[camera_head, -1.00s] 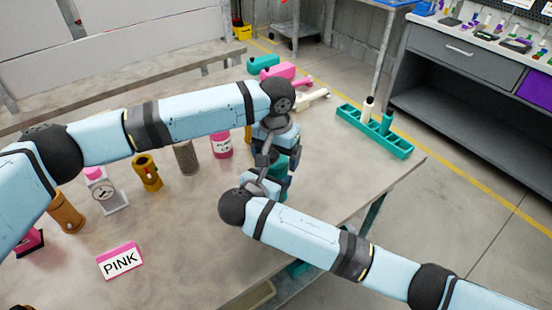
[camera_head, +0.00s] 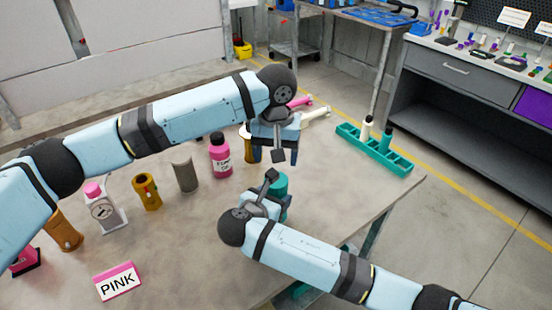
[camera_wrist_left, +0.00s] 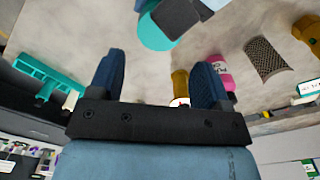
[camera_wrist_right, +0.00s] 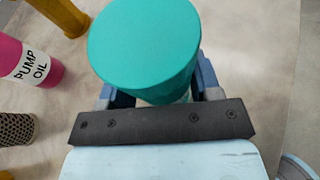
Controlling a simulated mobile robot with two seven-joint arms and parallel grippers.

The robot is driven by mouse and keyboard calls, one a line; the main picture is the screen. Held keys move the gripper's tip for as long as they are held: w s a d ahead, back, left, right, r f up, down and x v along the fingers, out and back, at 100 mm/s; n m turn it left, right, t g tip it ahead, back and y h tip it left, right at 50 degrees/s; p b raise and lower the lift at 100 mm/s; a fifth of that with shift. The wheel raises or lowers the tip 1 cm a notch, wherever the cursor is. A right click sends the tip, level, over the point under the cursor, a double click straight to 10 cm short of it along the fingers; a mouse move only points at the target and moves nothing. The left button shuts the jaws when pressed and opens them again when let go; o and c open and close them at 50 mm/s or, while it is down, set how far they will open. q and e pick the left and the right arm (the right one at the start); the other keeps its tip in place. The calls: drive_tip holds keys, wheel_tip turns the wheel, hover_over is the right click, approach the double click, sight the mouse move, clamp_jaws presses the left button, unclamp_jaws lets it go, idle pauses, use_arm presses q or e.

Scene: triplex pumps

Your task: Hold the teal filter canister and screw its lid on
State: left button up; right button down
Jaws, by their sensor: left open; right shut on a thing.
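The teal filter canister (camera_head: 281,183) stands near the right part of the table in the head view. My right gripper (camera_head: 268,192) is shut on it from the side. In the right wrist view the canister's smooth round teal top (camera_wrist_right: 145,38) fills the upper middle, between the fingers. A separate lid does not show; I cannot tell whether this top is the lid. My left gripper (camera_head: 275,152) is open and empty, above and behind the canister. In the left wrist view the teal canister (camera_wrist_left: 160,35) lies beyond the open fingertips, partly covered by the right gripper.
A pink pump oil bottle (camera_head: 220,158), a grey mesh cylinder (camera_head: 185,174) and a mustard cylinder (camera_head: 147,192) stand to the left. A teal rack (camera_head: 374,150) lies at the right back. A PINK sign (camera_head: 117,282) stands at front left. Table front centre is clear.

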use_arm(q)
drive_tip(key=shift+f, duration=0.1)
drive_tip(key=shift+f, duration=3.9)
drive_tip(key=c, duration=0.7)
drive_tip(key=m, duration=0.3)
drive_tip(key=o, duration=1)
